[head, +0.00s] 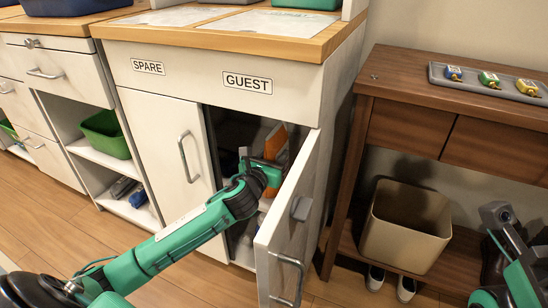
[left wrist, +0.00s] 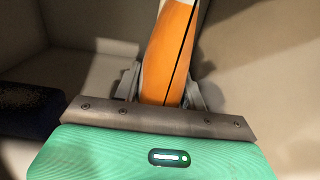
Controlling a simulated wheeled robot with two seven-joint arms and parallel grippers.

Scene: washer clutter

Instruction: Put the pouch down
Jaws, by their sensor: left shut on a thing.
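The pouch (head: 275,141) is orange with a pale part, and shows inside the open cabinet labelled GUEST (head: 248,83). My left gripper (head: 264,162) reaches in through the doorway and is shut on it. In the left wrist view the pouch (left wrist: 168,52) stands out between the two grey fingers, with a dark line down it. Whether its far end touches anything is hidden. My right arm (head: 520,282) shows at the right edge; its jaw state is unclear.
The open GUEST door (head: 290,222) stands close to the right of my left forearm. A dark item (left wrist: 30,110) lies at the left in the wrist view. A beige bin (head: 402,228) stands on the wooden table's lower shelf. A tray (head: 490,84) with several small coloured items lies on top.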

